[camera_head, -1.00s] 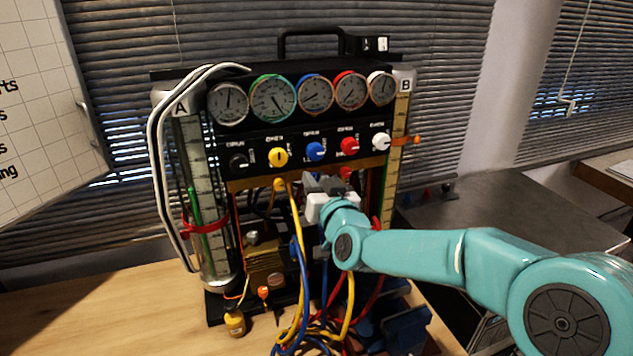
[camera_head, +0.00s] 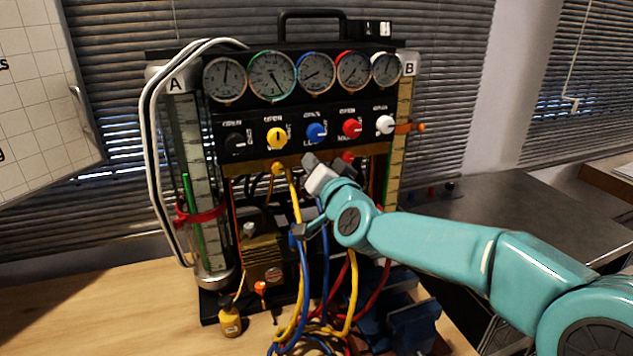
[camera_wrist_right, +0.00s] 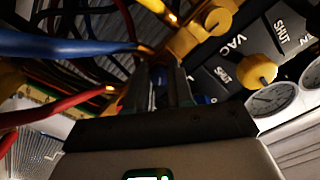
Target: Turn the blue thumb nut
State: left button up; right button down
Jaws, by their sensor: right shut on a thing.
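My right gripper (camera_head: 314,161) reaches in from the right and is at the front of the gauge rig, just below the row of knobs. In the right wrist view its two dark fingers (camera_wrist_right: 160,85) are closed around a small blue part, apparently the blue thumb nut (camera_wrist_right: 160,74); only a bit of it shows between them. In the head view the nut is hidden by the gripper. The blue knob (camera_head: 316,132) sits above the gripper on the panel, untouched. My left gripper is not in view.
Yellow hoses (camera_head: 297,215) and blue hoses (camera_head: 324,265) hang close to the gripper. The yellow knob (camera_head: 277,138) and red knob (camera_head: 352,128) flank the blue one.

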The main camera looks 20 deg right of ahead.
jog(key=shift+m+b, duration=2.1)
jog(key=shift+m, duration=1.5)
jog(key=c, duration=1.3)
grip_release()
jog(key=o, duration=0.3)
jog(key=shift+s+d, duration=0.15)
jog(key=s, duration=1.6)
jog(key=shift+d, duration=0.2)
